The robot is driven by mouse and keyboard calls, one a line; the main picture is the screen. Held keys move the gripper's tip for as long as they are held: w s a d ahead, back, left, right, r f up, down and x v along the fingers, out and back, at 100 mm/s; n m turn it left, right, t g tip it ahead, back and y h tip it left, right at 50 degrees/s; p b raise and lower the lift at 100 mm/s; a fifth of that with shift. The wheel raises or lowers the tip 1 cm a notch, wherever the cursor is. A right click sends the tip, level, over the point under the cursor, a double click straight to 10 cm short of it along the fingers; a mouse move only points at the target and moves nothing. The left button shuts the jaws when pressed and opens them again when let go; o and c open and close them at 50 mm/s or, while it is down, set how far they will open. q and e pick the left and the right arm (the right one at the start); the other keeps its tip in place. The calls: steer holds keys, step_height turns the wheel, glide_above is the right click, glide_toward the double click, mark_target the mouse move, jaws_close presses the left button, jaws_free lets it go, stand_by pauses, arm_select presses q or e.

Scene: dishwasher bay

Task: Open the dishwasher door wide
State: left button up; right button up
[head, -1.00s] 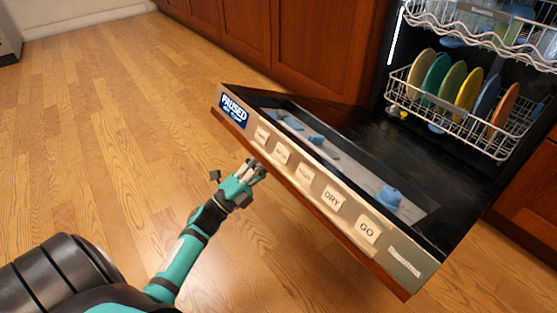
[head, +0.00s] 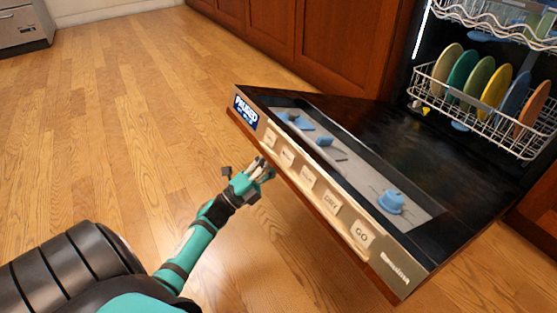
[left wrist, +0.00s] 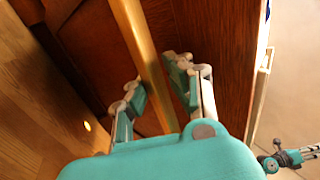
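The dishwasher door (head: 400,160) is tilted well down, part open, with its control strip of labelled buttons facing up toward me. The head view shows its dark inner face and blue dispenser parts. My left gripper (head: 262,171) is at the door's front, near the left half of the control strip. In the left wrist view a golden bar (left wrist: 140,50), apparently the door handle, runs between the fingers of my left gripper (left wrist: 160,88). The pads lie close against both sides of it. My right gripper is not in the head view; a small teal-and-black part stands at the wrist view's lower right.
The lower rack (head: 465,112) holds several coloured plates inside the dishwasher, with an upper rack (head: 495,22) above. Brown cabinets (head: 330,45) stand left of the opening. The wooden floor (head: 110,130) is clear to the left. A grey appliance (head: 22,28) is far left.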

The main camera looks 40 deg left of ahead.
arm_select(q)
steer(key=o, duration=0.4)
steer(key=shift+s+a+r, duration=0.15)
steer(key=shift+a, duration=0.05)
steer(key=shift+o, duration=0.6)
steer(key=shift+d, duration=0.1)
steer(key=v, duration=1.2)
